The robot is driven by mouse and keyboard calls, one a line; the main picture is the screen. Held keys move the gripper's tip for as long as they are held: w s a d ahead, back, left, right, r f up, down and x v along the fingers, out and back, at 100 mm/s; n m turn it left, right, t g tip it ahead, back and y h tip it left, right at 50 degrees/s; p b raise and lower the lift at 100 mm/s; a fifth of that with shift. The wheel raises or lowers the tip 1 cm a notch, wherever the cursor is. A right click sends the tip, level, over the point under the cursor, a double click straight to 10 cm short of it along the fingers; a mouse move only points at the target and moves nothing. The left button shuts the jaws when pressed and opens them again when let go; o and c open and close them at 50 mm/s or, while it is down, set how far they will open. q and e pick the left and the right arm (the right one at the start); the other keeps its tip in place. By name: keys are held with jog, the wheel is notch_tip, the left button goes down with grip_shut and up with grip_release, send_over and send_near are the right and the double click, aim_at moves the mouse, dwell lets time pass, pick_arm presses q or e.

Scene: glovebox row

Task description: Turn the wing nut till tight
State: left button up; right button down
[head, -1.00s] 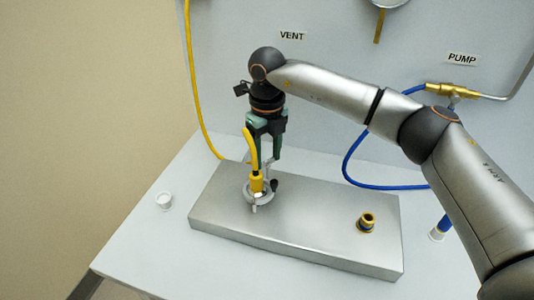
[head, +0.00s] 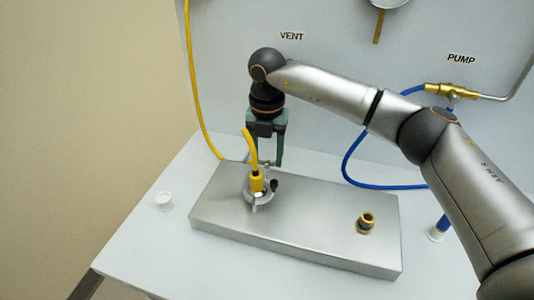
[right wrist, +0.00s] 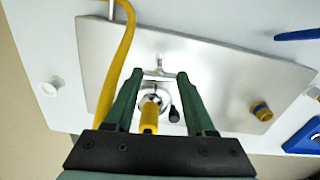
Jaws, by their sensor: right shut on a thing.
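The wing nut (right wrist: 158,73) is a small metal piece with two wings, beside the round clamp (right wrist: 172,97) in the right wrist view. In the head view the right gripper (head: 266,163) points straight down behind the clamp (head: 249,190) at the left of the metal block. The yellow hose end (head: 257,183) stands upright in the clamp. It partly hides the fingertips and nut in the head view. My left gripper is out of view.
The metal block (head: 310,235) stands on a pale bench. A brass fitting with a blue band (head: 366,222) is at its right. A white cap (head: 164,200) stands left of the block. The yellow hose (head: 192,90) and blue hose (head: 347,160) hang near the back panel.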

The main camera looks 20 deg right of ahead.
jog(key=shift+m, duration=0.6)
jog(key=shift+c, duration=1.2)
grip_release()
jog(key=shift+r, duration=0.1)
notch_tip(320, 180, up, 12)
jog(key=shift+r, duration=0.2)
